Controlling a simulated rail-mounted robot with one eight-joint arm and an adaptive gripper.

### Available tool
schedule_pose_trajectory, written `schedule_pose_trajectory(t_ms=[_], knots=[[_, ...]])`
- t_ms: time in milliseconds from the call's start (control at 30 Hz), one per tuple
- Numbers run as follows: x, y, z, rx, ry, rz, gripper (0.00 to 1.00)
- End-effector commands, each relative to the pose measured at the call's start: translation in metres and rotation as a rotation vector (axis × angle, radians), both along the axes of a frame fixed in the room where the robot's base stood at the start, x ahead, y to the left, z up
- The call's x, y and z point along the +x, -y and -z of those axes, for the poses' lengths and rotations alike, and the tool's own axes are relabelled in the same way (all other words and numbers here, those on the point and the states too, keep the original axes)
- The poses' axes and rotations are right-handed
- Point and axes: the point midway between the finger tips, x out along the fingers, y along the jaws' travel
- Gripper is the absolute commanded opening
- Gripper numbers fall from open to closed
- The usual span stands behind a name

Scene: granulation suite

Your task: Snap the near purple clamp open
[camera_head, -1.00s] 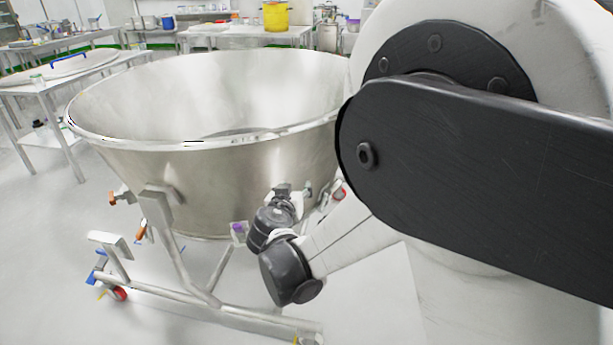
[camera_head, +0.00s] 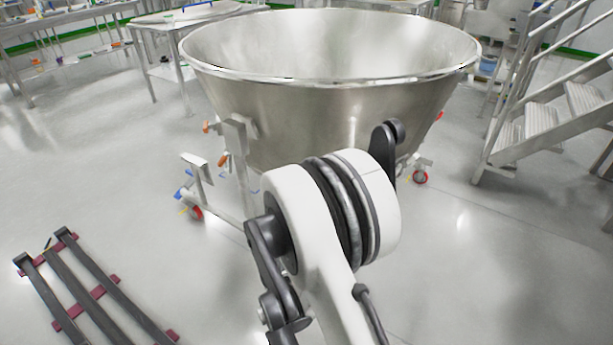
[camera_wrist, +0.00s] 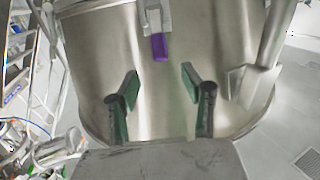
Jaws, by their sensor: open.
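In the wrist view the purple clamp (camera_wrist: 160,47) shows at the top middle, its purple tab below a grey metal bracket (camera_wrist: 157,15) on the wall of the steel bowl (camera_wrist: 90,60). My gripper (camera_wrist: 160,78) is open and empty. Its two green-padded fingers stand apart, one to each side of the line below the purple tab, not touching it. In the head view the large steel bowl (camera_head: 330,115) stands on a wheeled frame. My arm covers the middle of that view, and I cannot make out the purple clamp there.
Metal steps with handrails (camera_head: 540,120) stand right of the bowl. A dark rack with red pieces (camera_head: 85,290) lies on the floor at lower left. Red-wheeled casters (camera_head: 420,176) carry the bowl frame. Orange handles (camera_head: 224,160) show on its left. Floor is clear at right front.

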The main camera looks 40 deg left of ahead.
Motion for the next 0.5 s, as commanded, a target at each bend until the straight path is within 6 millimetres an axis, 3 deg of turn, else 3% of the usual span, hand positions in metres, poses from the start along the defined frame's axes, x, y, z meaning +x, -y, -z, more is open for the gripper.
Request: schedule_pose_trajectory(t_ms=[500], knots=[[0.084, -0.041, 0.002, 0.0, -0.001, 0.003, 0.43]])
